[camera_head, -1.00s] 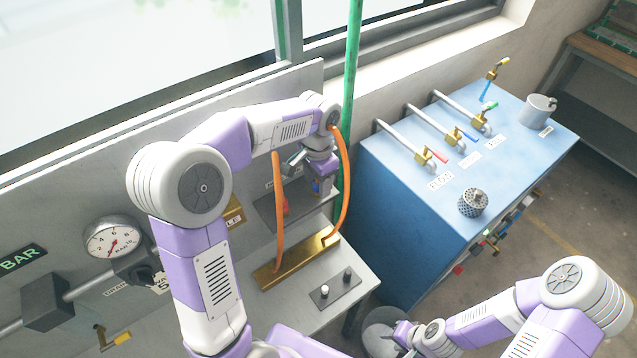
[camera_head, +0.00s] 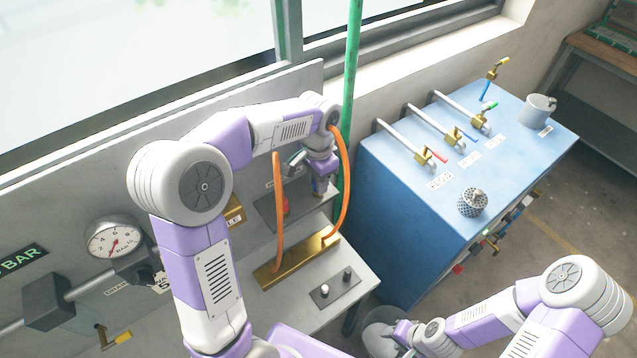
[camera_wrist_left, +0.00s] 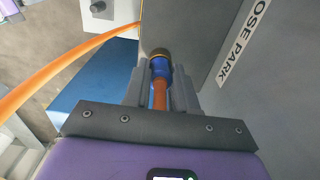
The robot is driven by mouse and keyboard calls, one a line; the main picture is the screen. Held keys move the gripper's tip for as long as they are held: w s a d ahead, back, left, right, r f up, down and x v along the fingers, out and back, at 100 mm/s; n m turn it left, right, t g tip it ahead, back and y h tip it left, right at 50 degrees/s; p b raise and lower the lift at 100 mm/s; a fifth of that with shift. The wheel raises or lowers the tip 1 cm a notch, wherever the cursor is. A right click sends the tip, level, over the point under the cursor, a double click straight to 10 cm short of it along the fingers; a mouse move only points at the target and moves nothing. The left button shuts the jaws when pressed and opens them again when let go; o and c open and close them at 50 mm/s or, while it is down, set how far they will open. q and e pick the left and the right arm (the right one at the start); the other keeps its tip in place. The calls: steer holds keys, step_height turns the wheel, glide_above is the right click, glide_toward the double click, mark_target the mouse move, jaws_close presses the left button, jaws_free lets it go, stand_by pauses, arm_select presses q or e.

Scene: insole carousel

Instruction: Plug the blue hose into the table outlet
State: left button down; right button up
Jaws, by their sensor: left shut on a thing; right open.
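My left gripper (camera_wrist_left: 160,92) is shut on the blue collar (camera_wrist_left: 161,68) of an orange hose (camera_wrist_left: 65,68), as the left wrist view shows. A dark, brass-edged ring (camera_wrist_left: 158,54) sits at the collar's far end; I cannot tell whether they are joined. In the head view this gripper (camera_head: 319,187) is beside the wall panel, partly hidden by its own wrist. The blue table (camera_head: 395,205) stands to the right, with brass valves on its top; one (camera_head: 449,140) has a blue lever (camera_head: 467,136). My right gripper (camera_head: 392,338) is open and empty, low in front of the table.
An orange hose loop (camera_head: 345,190) hangs beside my left wrist, above a brass block (camera_head: 268,272). A green pipe (camera_head: 350,90) rises behind it. A perforated cylinder (camera_head: 473,202) and a grey mug (camera_head: 538,110) stand on the blue table. A gauge (camera_head: 113,240) is at left.

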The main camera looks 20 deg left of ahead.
arm_select(q)
steer(key=shift+r, duration=0.1)
steer(key=shift+r+p, duration=2.8)
steer(key=shift+r, duration=0.15)
step_height(320, 180, up, 7)
steer(key=p, duration=0.6)
